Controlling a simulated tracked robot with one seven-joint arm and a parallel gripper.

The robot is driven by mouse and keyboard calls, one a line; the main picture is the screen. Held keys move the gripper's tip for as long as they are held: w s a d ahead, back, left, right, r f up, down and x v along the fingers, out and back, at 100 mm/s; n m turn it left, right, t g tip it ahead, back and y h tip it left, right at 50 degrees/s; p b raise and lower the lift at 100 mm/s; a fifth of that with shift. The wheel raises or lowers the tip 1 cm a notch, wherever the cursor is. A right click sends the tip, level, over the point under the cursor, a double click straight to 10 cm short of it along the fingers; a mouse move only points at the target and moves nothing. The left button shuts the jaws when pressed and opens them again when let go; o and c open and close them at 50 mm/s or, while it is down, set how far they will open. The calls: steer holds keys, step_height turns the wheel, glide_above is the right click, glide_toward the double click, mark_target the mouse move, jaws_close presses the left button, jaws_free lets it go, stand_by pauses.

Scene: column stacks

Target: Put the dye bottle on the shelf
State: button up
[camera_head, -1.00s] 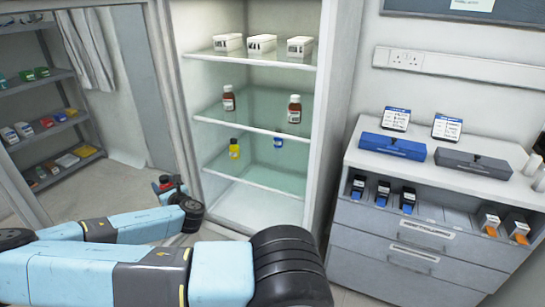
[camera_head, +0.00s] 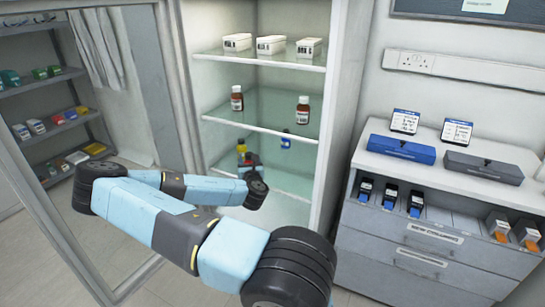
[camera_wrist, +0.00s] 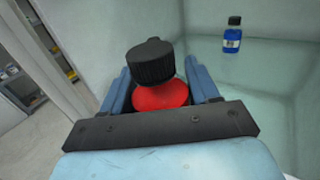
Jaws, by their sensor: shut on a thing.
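A red dye bottle with a ribbed black cap (camera_wrist: 155,95) is between the blue fingers of my gripper (camera_wrist: 160,88) in the wrist view; the gripper is shut on it. In the head view my gripper (camera_head: 249,163) is at the lower glass shelf (camera_head: 285,182) of the open cabinet, in front of a yellow bottle (camera_head: 241,146), which it partly hides. A blue bottle (camera_head: 285,140) stands to the right on that shelf; it also shows in the wrist view (camera_wrist: 232,38). I cannot tell whether the red bottle touches the shelf.
The shelf above holds two brown bottles (camera_head: 237,98) (camera_head: 303,110), and the top shelf holds white boxes (camera_head: 271,45). The cabinet's right side wall (camera_head: 345,110) bounds the space. A drawer unit (camera_head: 410,240) stands at right. Glass around the blue bottle looks free.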

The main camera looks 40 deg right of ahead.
steer(key=w+d, duration=0.3)
steer(key=d, duration=0.5)
steer(key=w+d, duration=0.3)
steer(key=d, duration=0.4)
steer(key=shift+w+d+f, duration=0.15)
steer(key=shift+d+f, duration=0.05)
steer(key=shift+f, duration=1.45)
steer(key=shift+w+d+f, duration=0.1)
steer(key=shift+d+f, duration=0.05)
steer(key=shift+f, duration=1.5)
steer(key=shift+d+f, duration=0.15)
steer(key=shift+f, duration=0.05)
steer(key=o, duration=1.2)
